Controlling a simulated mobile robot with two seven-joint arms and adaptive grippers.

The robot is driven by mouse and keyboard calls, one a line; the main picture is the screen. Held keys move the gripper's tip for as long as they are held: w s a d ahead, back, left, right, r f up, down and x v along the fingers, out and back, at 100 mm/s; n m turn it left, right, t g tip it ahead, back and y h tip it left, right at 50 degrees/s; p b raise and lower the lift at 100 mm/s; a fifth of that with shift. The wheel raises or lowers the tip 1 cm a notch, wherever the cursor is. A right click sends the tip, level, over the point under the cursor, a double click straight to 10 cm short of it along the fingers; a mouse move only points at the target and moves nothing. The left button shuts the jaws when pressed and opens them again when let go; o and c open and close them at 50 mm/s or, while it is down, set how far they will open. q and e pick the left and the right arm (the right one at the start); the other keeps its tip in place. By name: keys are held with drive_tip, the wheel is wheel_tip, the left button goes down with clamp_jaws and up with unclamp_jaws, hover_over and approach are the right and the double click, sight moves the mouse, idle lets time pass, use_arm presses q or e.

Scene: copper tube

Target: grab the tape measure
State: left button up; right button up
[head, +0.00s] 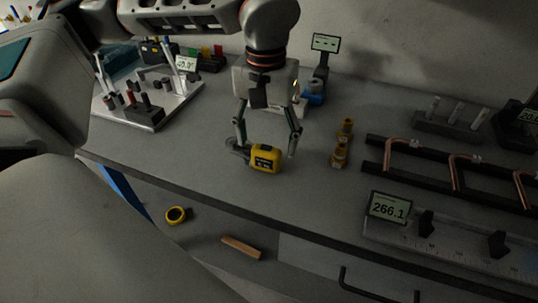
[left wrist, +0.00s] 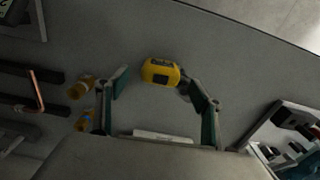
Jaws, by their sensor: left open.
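The yellow tape measure (head: 265,158) with a black label sits on the grey bench near its front edge. In the left wrist view the tape measure (left wrist: 160,72) lies between and slightly beyond the fingertips. My left gripper (head: 265,148) points down over it, with its fingers spread on either side. In the left wrist view the left gripper (left wrist: 158,92) is open and holds nothing. A round grey part beside the tape measure is partly hidden by a finger. My right gripper is not in view.
Brass fittings (head: 340,152) stand just right of the left gripper. Black rails with bent copper tubes (head: 455,172) and a 266.1 display (head: 389,208) are further right. A fixture plate with pegs (head: 150,105) stands left.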

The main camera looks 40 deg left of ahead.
sight(266, 148)
use_arm(q)
drive_tip(key=shift+f, duration=0.4)
wheel_tip(266, 148, down, 4)
drive_tip(key=shift+f+b, duration=0.15)
drive_tip(key=shift+b, duration=0.2)
drive_tip(key=shift+f, duration=0.15)
drive_tip(key=c, duration=1.3)
drive_tip(key=shift+c, duration=0.4)
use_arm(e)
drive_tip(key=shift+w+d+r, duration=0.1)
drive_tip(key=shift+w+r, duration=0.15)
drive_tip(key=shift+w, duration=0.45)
